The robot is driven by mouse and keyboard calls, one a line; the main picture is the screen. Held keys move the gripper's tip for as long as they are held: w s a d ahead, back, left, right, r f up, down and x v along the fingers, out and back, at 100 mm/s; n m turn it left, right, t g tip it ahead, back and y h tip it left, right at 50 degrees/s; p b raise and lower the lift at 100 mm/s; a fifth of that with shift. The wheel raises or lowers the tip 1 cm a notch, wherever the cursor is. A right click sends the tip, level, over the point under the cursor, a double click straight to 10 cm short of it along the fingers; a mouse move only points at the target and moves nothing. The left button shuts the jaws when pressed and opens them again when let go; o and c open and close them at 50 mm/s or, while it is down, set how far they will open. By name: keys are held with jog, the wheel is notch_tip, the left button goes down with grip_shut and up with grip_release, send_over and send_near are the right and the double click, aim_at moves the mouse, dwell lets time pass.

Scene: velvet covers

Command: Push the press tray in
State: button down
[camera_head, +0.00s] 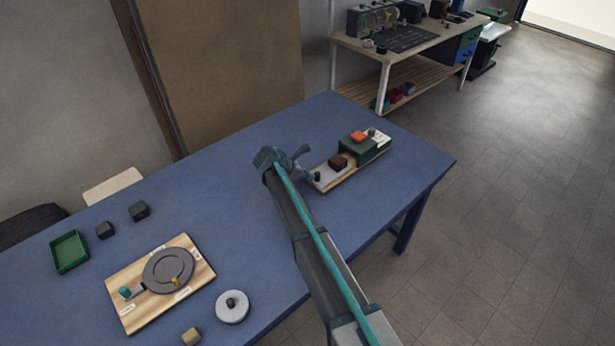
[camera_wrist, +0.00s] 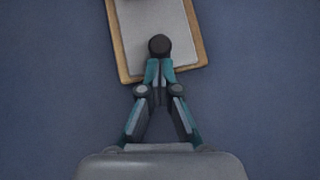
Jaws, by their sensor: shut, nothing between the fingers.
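The press tray (camera_head: 328,176) is a pale grey plate on a wooden base, sticking out to the left of the dark green press body (camera_head: 358,150). A dark brown block (camera_head: 338,162) sits on it. A round black knob (camera_head: 317,177) stands at its outer end. In the wrist view the tray (camera_wrist: 158,18) shows with the knob (camera_wrist: 160,45) near its end edge. My gripper (camera_wrist: 160,72) is shut and empty, its fingertips right at the knob's near side. I cannot tell whether they touch. In the head view my gripper (camera_head: 308,174) is beside the knob.
An orange piece (camera_head: 358,136) is on top of the press. On the blue table (camera_head: 240,200) are a wooden board with a grey disc (camera_head: 168,271), a white round piece (camera_head: 232,306), a green tray (camera_head: 69,252) and small blocks. The table around the press is clear.

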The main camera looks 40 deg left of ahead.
aim_at(332, 162)
jog(key=w, duration=0.3)
jog(key=w+d, duration=0.1)
jog(key=w, duration=0.7)
jog(key=shift+d+b, duration=0.25)
jog(key=shift+b, duration=0.05)
jog(key=shift+w+r, duration=0.1)
jog(key=shift+w, duration=0.1)
jog(key=shift+w+d, duration=0.1)
